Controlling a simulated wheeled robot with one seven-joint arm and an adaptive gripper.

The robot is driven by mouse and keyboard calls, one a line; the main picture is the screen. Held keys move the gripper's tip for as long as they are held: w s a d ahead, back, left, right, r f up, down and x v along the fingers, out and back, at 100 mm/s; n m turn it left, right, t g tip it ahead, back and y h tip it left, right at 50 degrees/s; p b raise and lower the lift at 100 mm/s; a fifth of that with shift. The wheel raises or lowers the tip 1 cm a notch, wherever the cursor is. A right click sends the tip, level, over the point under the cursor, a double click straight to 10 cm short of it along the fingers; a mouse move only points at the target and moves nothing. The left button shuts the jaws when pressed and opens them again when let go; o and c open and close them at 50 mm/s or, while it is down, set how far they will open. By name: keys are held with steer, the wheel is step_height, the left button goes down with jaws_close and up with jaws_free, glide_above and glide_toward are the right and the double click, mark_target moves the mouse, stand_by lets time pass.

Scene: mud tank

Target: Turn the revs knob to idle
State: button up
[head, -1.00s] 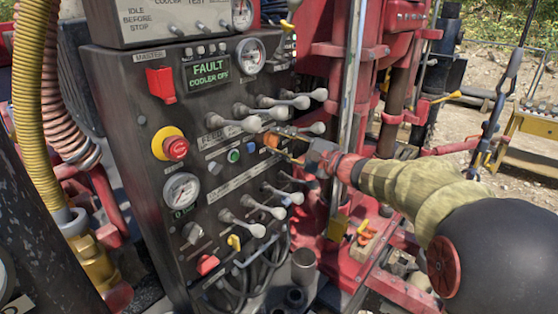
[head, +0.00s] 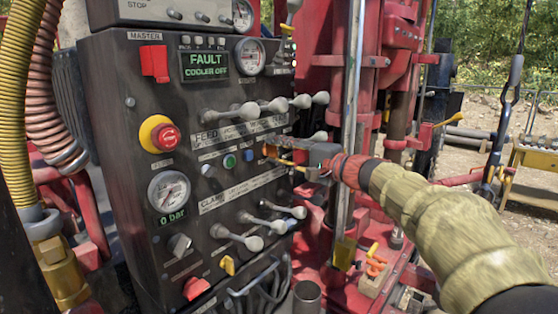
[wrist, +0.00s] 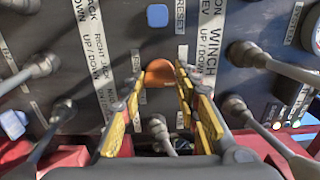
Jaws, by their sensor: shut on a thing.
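An orange knob (wrist: 160,70) sits on the dark control panel, between my gripper's fingertips (wrist: 160,80) in the wrist view. In the head view the orange knob (head: 269,150) shows as a small spot at the panel's right side, partly covered by my gripper (head: 276,156). My gripper is shut on it, with yellow pads on either side. Its pointer direction is not clear. I cannot read its label, so I cannot confirm from lettering that it is the revs knob.
Levers with grey ball ends stand above (head: 276,105) and below (head: 286,211) my gripper. A red emergency button (head: 165,137), a gauge (head: 168,191), a grey rotary knob (head: 179,245) and a yellow knob (head: 228,265) are to the left. A steel pole (head: 350,120) stands right.

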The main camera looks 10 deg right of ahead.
steer(key=shift+f, duration=0.15)
steer(key=o, duration=1.2)
steer(key=shift+c, duration=0.2)
steer(key=v, duration=1.2)
